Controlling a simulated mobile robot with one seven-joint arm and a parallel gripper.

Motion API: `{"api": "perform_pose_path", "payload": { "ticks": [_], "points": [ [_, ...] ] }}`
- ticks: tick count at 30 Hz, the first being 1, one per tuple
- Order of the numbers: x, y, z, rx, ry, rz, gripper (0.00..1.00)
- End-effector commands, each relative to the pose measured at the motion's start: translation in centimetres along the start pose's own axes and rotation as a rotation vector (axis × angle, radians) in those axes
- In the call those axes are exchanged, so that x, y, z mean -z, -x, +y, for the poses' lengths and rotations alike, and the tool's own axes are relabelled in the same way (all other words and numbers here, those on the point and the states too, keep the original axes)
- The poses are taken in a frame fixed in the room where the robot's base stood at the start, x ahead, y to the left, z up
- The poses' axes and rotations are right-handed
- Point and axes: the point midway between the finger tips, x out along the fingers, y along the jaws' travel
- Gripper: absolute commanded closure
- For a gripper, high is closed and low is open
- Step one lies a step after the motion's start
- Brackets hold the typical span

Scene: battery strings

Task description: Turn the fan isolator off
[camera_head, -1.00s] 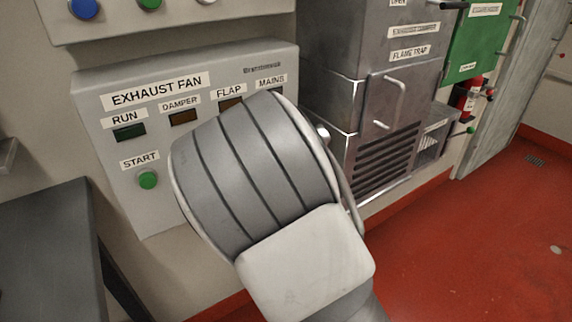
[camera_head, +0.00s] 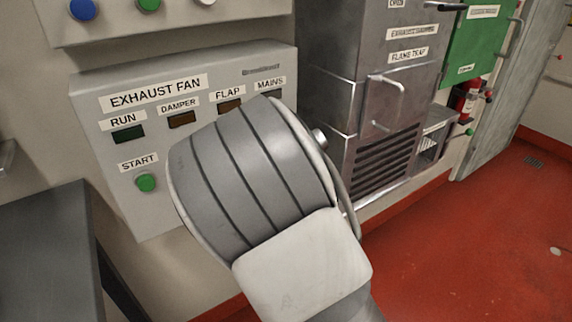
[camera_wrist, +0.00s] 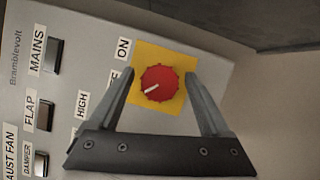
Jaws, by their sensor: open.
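The fan isolator is a round red knob (camera_wrist: 160,80) on a yellow square plate (camera_wrist: 180,57) in the wrist view. A pale mark on the knob points to the picture's lower left. An ON label (camera_wrist: 124,49) stands beside the plate's upper left; another label below it is mostly hidden by a finger. My gripper (camera_wrist: 159,74) is open, with one finger on each side of the knob in the picture. I cannot tell whether the fingers touch it. In the head view my arm hides the knob and the gripper.
The grey exhaust fan panel (camera_head: 195,150) carries RUN, DAMPER, FLAP and MAINS indicators and a green START button (camera_head: 146,183). A metal flame trap cabinet (camera_head: 345,95) stands right of the panel. A dark bench (camera_head: 45,250) is at left. Red floor (camera_head: 470,250) is clear at right.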

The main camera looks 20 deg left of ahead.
Motion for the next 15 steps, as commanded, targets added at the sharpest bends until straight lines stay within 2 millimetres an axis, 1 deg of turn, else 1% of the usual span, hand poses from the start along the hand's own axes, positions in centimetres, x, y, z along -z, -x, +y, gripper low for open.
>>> {"api": "perform_pose_path", "payload": {
  "ticks": [4,7,11,15],
  "points": [
    [0.0,0.5,0.0,0.001,-0.001,0.001,0.19],
    [0.0,1.7,0.1,0.002,-0.001,0.001,0.19],
    [0.0,4.3,0.1,0.003,-0.001,0.001,0.19],
    [0.0,7.6,0.1,0.005,-0.001,0.001,0.19]
  ]
}}
